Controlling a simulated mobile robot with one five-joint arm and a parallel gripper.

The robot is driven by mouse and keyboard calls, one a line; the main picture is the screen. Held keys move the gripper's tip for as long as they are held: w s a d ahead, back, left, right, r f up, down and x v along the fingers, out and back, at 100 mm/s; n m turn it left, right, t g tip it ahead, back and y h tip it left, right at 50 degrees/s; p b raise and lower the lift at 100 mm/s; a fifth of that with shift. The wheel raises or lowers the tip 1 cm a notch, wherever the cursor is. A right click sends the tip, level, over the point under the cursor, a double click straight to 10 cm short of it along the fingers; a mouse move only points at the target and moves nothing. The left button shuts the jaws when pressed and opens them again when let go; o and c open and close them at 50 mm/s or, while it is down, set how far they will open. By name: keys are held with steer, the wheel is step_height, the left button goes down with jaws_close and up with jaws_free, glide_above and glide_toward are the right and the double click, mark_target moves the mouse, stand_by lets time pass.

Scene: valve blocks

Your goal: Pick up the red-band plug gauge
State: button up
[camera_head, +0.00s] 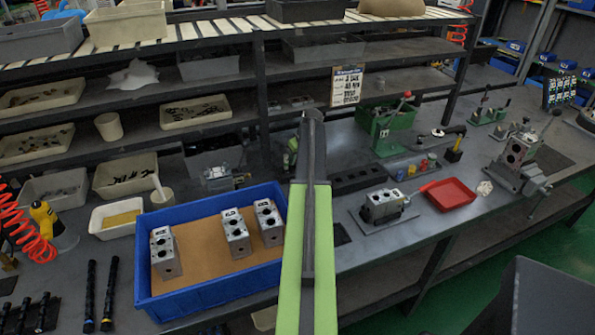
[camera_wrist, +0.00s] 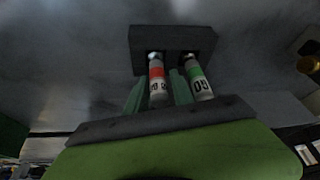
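The red-band plug gauge (camera_wrist: 157,80) shows in the wrist view, a light cylinder with an orange-red band and dark marks. Its far end is at a dark block (camera_wrist: 172,42). A green-band plug gauge (camera_wrist: 198,80) is beside it on the right, at the same block. My gripper (camera_wrist: 158,90) has its two greenish fingers apart, one on each side of the red-band gauge; I see no clear grip on it. The right finger lies between the two gauges. In the head view my arm runs up the middle, and I cannot make out the fingers or the red-band gauge there.
A blue tray (camera_head: 210,301) with several metal valve blocks is left of my arm. Right of it are a black slotted rack (camera_head: 358,178), a valve block on a plate (camera_head: 382,206) and a red tray (camera_head: 449,194). Shelves with bins stand behind.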

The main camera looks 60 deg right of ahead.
steer(key=shift+r, duration=0.1)
jaws_close()
steer(key=shift+r+p, duration=0.3)
steer(key=r+p, duration=0.4)
steer(key=shift+s+d+r+p, duration=0.1)
steer(key=shift+s+r+p, duration=0.1)
steer(key=shift+r+p, duration=0.15)
steer(key=s+d+r+p, duration=0.4)
steer(key=s+r+p, duration=0.1)
steer(key=s, duration=0.5)
steer(key=shift+s+d+r+p, duration=0.2)
steer(key=shift+r+p, duration=0.15)
